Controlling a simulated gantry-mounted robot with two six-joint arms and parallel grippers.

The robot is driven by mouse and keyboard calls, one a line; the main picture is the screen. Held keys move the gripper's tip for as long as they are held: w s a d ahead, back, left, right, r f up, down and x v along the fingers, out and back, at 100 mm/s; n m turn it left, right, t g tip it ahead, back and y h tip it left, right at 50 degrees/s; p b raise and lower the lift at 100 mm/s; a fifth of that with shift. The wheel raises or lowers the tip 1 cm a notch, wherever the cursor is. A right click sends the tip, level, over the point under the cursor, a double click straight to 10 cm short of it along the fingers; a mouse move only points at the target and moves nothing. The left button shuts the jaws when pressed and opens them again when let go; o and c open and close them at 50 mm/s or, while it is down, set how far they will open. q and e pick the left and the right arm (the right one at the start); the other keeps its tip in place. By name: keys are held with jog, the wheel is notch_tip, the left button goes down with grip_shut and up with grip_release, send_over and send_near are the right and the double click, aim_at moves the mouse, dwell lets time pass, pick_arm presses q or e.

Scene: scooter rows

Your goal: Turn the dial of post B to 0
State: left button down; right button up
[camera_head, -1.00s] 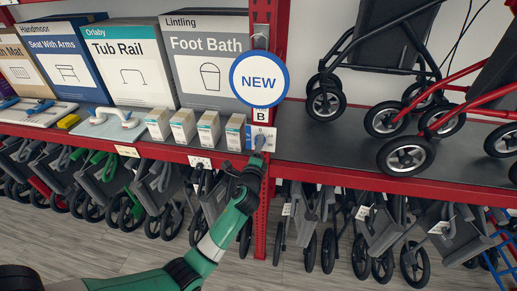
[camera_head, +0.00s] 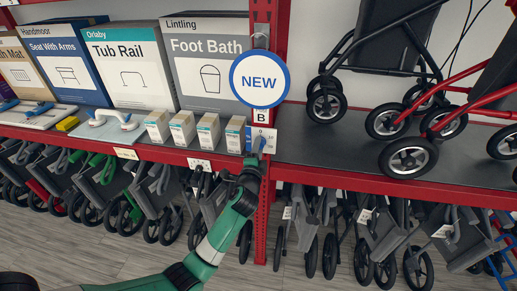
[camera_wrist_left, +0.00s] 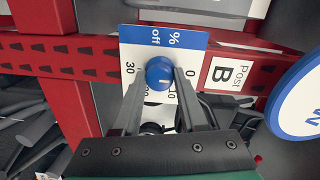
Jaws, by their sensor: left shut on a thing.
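The dial of post B is a round blue knob (camera_wrist_left: 159,73) on a white and blue plate (camera_wrist_left: 165,38) marked "% off". The numbers 30 and 0 show at either side of the knob, with 20 and 10 partly covered between my fingers. No pointer on the knob can be made out. My left gripper (camera_wrist_left: 160,88) is shut on the knob, one finger on each side. In the head view the left gripper (camera_head: 258,156) is at the plate (camera_head: 262,137), just under the "B" label (camera_head: 261,115). My right gripper is not in view.
A round "NEW" sign (camera_head: 259,78) hangs just above the plate. Small boxes (camera_head: 208,130) stand on the shelf to the left. Rollator wheels (camera_head: 408,157) stand on the shelf to the right. Folded walkers hang below the red shelf edge (camera_head: 340,178).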

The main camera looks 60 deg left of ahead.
pick_arm(q)
jog(key=shift+f, duration=0.1)
jog(key=shift+c, duration=2.2)
grip_release()
jog(key=p+v, duration=0.1)
jog(key=v, duration=1)
jog(key=shift+s+d, duration=0.2)
